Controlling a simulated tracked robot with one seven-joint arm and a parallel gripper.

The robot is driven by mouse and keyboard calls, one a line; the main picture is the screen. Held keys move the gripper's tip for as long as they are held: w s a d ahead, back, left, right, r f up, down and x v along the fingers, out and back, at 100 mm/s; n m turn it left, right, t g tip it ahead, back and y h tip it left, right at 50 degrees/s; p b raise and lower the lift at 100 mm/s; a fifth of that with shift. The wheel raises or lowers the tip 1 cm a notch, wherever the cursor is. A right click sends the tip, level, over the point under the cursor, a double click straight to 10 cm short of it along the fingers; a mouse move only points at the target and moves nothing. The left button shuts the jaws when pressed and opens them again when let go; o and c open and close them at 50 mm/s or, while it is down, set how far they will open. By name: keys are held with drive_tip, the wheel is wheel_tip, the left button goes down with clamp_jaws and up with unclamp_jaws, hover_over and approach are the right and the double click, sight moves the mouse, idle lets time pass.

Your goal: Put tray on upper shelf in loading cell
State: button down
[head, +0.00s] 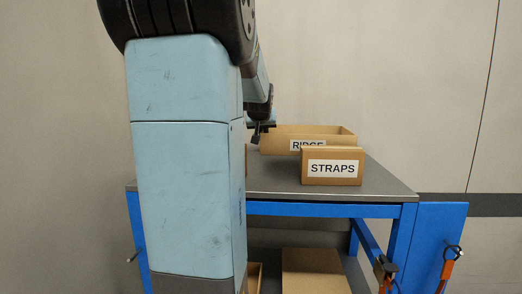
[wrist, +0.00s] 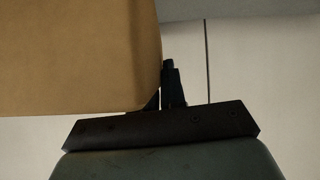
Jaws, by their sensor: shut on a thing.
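A tan open tray labelled RIDGE (head: 276,146) is at the back of the grey tabletop in the head view. In the wrist view, a plain tan wall (wrist: 75,55) fills the upper left, right against the dark fingers of my gripper (wrist: 172,85). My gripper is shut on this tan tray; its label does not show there. Whether the tray touches the tabletop is not clear.
A tan box labelled STRAPS (head: 331,180) stands on the grey tabletop (head: 380,184) of a blue-framed bench. A lower shelf holds a tan box (head: 315,272) and part of another. Orange-handled fittings (head: 446,268) hang at the right. The tabletop's right front corner is clear.

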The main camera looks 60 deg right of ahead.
wheel_tip(320, 180, down, 5)
drive_tip(key=shift+w+a+f, duration=0.15)
drive_tip(key=shift+f, duration=0.05)
drive_tip(key=c, duration=1.2)
unclamp_jaws()
drive_tip(key=shift+a+r, duration=0.1)
